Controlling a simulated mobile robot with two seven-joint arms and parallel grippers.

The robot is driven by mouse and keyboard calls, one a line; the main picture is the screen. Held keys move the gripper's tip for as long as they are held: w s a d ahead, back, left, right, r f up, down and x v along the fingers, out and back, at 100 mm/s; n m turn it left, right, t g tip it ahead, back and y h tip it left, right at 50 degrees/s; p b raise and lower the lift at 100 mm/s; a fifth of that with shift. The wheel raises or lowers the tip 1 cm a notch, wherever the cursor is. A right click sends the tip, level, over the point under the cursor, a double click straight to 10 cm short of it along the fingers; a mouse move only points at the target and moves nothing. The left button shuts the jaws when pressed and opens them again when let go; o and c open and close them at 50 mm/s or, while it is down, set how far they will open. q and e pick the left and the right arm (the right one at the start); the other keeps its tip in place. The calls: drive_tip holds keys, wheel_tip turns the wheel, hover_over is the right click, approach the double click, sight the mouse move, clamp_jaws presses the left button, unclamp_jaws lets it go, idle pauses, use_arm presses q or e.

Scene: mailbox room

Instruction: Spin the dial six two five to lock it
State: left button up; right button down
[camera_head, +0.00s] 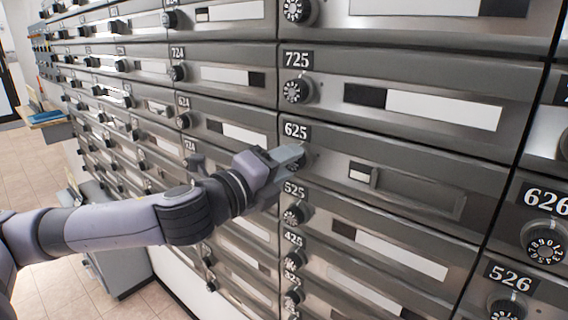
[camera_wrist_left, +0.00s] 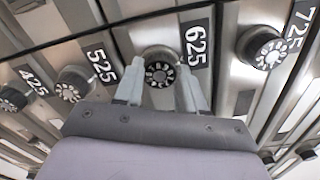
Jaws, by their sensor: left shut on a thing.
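The dial of mailbox 625 shows in the left wrist view (camera_wrist_left: 160,72) as a black knob with white numerals, beside its 625 label (camera_wrist_left: 195,47). The door of mailbox 625 (camera_head: 420,150) looks closed, with a slot window (camera_head: 415,192) that is mostly grey. My right gripper is not in view.
Dial 725 (camera_head: 298,91) is just above and dial 525 (camera_head: 296,214) just below. Dial 626 (camera_head: 545,243) is at the right. Rows of similar mailboxes fill the wall. A ledge (camera_head: 46,118) and tiled floor (camera_head: 65,285) are at the left.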

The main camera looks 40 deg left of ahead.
use_arm(q)
drive_tip(key=shift+m, duration=0.6)
drive_tip(key=o, duration=1.1)
drive_tip(key=shift+c, duration=0.2)
